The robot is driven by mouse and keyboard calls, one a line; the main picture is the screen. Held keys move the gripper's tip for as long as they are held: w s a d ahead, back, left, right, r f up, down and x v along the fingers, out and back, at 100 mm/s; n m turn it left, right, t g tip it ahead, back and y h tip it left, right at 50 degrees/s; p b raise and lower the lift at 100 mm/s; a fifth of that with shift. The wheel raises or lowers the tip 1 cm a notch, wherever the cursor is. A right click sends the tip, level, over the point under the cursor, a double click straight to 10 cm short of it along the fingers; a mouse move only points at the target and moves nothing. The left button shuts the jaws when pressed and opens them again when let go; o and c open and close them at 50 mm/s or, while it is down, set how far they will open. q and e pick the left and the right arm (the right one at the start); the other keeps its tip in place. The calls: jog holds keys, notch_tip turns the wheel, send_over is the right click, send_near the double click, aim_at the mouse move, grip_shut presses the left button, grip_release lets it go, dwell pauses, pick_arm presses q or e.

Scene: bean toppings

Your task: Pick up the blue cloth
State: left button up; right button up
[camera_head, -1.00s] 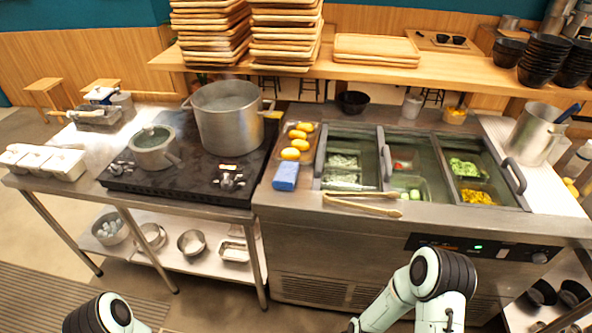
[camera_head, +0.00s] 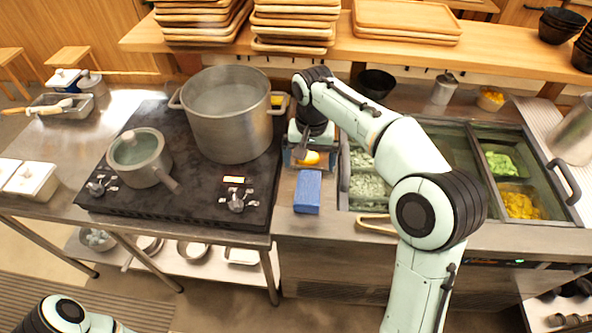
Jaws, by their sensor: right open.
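The blue cloth (camera_head: 307,192) lies as a folded block on the steel counter, between the stove and the topping bins.
The big pot (camera_head: 228,125) and a small lidded pot (camera_head: 139,160) stand on the stove to the left. Tongs (camera_head: 374,224) lie right of the cloth, partly behind my right arm. Stacked wooden trays (camera_head: 295,22) stand on the shelf behind.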

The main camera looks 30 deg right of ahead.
jog(key=b, duration=0.1)
send_over(308, 191)
jog(key=f, duration=0.7)
jog(key=shift+s+f, duration=0.2)
jog(key=shift+s, duration=0.05)
jog(key=shift+w+f, duration=0.15)
jog(key=shift+f, duration=0.35)
jog(key=f, duration=0.4)
jog(key=shift+w+f, duration=0.2)
jog(key=shift+f, duration=0.2)
pick_arm(q)
jog(key=shift+s+f, duration=0.95)
jog(key=shift+f, duration=0.1)
pick_arm(e)
jog(key=c, duration=1)
